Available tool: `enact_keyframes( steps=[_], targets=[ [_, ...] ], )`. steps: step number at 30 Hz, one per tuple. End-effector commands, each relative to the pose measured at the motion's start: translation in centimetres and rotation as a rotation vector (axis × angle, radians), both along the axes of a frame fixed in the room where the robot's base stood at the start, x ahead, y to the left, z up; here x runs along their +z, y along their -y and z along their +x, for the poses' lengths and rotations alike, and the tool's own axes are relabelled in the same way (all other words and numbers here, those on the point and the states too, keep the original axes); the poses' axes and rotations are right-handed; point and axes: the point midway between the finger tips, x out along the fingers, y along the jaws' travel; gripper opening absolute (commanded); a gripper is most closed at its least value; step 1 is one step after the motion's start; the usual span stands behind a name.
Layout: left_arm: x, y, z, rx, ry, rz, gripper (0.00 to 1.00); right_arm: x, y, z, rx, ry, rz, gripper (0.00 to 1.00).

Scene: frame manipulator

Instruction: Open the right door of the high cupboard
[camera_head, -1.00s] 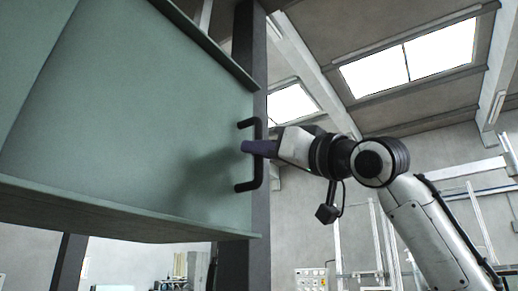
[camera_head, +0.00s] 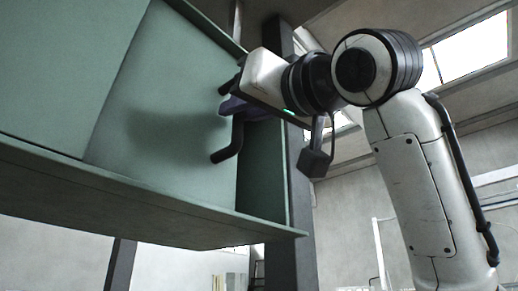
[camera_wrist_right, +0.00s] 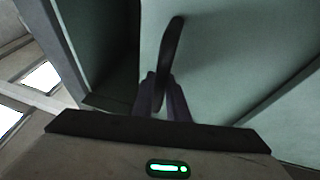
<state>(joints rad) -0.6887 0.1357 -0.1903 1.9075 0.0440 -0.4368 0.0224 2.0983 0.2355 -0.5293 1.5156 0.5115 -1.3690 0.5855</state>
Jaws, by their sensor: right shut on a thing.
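The green high cupboard (camera_head: 50,165) fills the left and middle of the head view. Its right door (camera_head: 165,125) is partly open, and a strip of the interior (camera_head: 262,170) shows beyond the door's right edge. The black bar handle (camera_head: 228,152) is on that door near its free edge. My right gripper (camera_head: 232,106) is shut on the handle; its purple fingers are partly hidden behind my wrist. In the right wrist view the two fingers (camera_wrist_right: 163,100) close around the handle (camera_wrist_right: 170,50), with the door (camera_wrist_right: 225,60) to the right. My left gripper is not in view.
A dark upright post (camera_head: 300,220) stands right behind the cupboard's edge. The cupboard's bottom ledge (camera_head: 120,200) runs below the door. The space to the right of the cupboard and under it looks open, with a wall behind.

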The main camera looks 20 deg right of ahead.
Motion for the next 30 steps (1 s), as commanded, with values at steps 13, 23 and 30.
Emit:
enact_keyframes(
  steps=[13,23,30],
  targets=[
    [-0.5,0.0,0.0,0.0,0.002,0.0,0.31,-0.2,-7.6,-3.9,0.003,-0.006,-0.004,0.0],
    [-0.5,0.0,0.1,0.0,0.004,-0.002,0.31,-0.2,-8.1,-4.1,0.002,-0.008,-0.003,0.0],
    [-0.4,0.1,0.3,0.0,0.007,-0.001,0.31,-0.2,-8.1,-4.1,0.002,-0.007,-0.003,0.27]
  ],
)
